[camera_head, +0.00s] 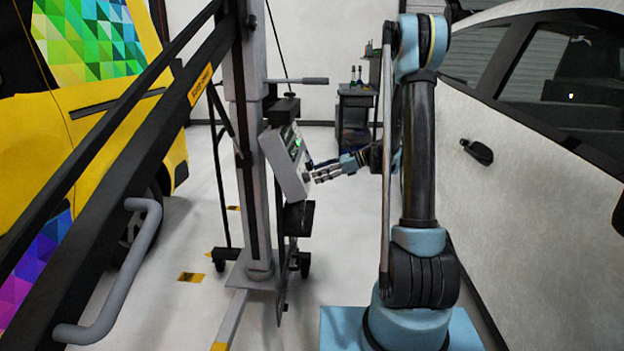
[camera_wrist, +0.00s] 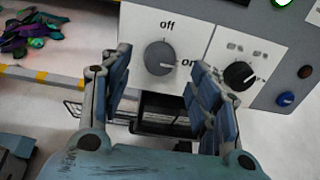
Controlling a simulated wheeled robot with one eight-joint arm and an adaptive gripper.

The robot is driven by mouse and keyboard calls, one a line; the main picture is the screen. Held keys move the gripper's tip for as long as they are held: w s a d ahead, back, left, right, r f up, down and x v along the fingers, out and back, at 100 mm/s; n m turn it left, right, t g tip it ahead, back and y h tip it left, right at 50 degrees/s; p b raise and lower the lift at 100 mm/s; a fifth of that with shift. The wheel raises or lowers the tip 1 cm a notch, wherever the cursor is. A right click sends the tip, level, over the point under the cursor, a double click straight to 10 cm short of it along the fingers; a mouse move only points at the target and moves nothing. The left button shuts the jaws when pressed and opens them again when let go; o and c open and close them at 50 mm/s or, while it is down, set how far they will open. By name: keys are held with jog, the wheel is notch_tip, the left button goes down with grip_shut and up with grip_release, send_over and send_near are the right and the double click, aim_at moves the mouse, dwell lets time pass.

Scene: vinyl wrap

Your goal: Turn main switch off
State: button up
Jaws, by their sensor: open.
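The main switch is a round grey knob (camera_wrist: 160,58) on a white plate, with "off" printed above it and "on" at its right. I cannot tell for sure which label its mark points to. My gripper (camera_wrist: 161,66) is open, with one blue-padded finger to the left of the knob and one to the right. The fingers look apart from the knob. In the head view my gripper (camera_head: 318,174) is close to the right side of the tilted grey control box (camera_head: 285,165); the knob itself is too small to make out there.
A black knob (camera_wrist: 239,75) on a second plate sits just right of my right finger. A blue knob (camera_wrist: 285,99) and a reddish-brown button (camera_wrist: 305,72) are further right. The box hangs on a grey column (camera_head: 255,200). A yellow van (camera_head: 85,110) and a white car (camera_head: 530,190) stand either side.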

aim_at(309, 177)
jog(key=x, duration=0.4)
jog(key=c, duration=1.1)
jog(key=shift+d, duration=0.15)
